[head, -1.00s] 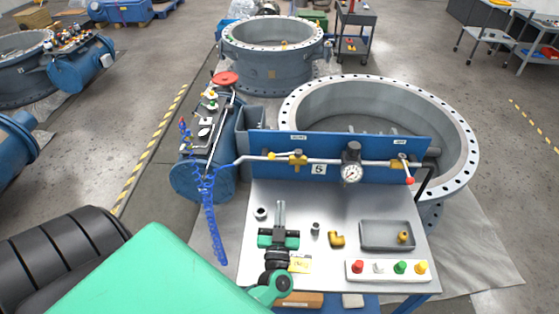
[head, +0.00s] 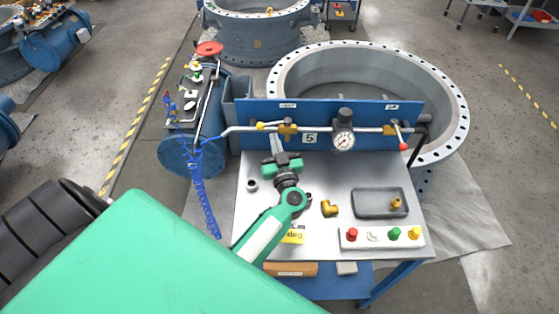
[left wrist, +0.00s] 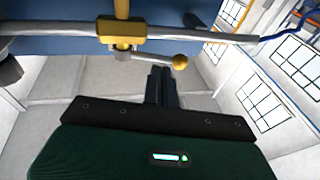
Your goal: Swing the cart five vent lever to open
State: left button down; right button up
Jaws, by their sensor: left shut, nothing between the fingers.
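The cart five panel (head: 330,112) is blue, with a "5" plate (head: 310,139) and a pipe across it. A left brass valve (head: 286,130) has a lever with a yellow knob (head: 260,126) pointing left along the pipe. A right brass valve (head: 390,130) has a red-tipped lever (head: 403,146) angled down. The panel labels are too small to read. My left gripper (head: 276,141) is shut and empty, just below the left valve. In the left wrist view its fingertips (left wrist: 160,72) are close to the yellow knob (left wrist: 180,62); contact is unclear. My right gripper is out of view.
The cart top (head: 340,175) holds a grey tray (head: 380,203) with a brass piece, a brass elbow (head: 329,208) and a button box (head: 382,238). A gauge (head: 343,141) sits between the valves. A blue coiled hose (head: 206,205) hangs left. A large flanged ring (head: 455,125) stands behind.

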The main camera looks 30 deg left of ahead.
aim_at(269, 126)
pick_arm(q)
jog(key=shift+b+x, duration=0.35)
jog(key=shift+x, duration=1.15)
jog(key=shift+a+r+t+h+p, duration=0.1)
jog(key=shift+r+t+h+p, duration=0.05)
jog(key=shift+t+h+p, duration=0.2)
jog(key=m+t+h+p, duration=0.1)
jog(key=a+m+t+h+p, duration=0.1)
jog(key=p, duration=0.1)
jog(key=shift+w+r, duration=0.1)
jog(key=shift+r, duration=0.05)
jog(key=shift+w+a+f+m+t+h, duration=0.1)
jog(key=shift+a+f+m+t+h, duration=0.15)
jog(key=shift+h, duration=0.25)
jog(key=shift+a+f+m+t+h, duration=0.1)
jog(key=shift+m+h, duration=0.25)
jog(key=shift+h, duration=0.1)
jog(key=shift+d, duration=0.1)
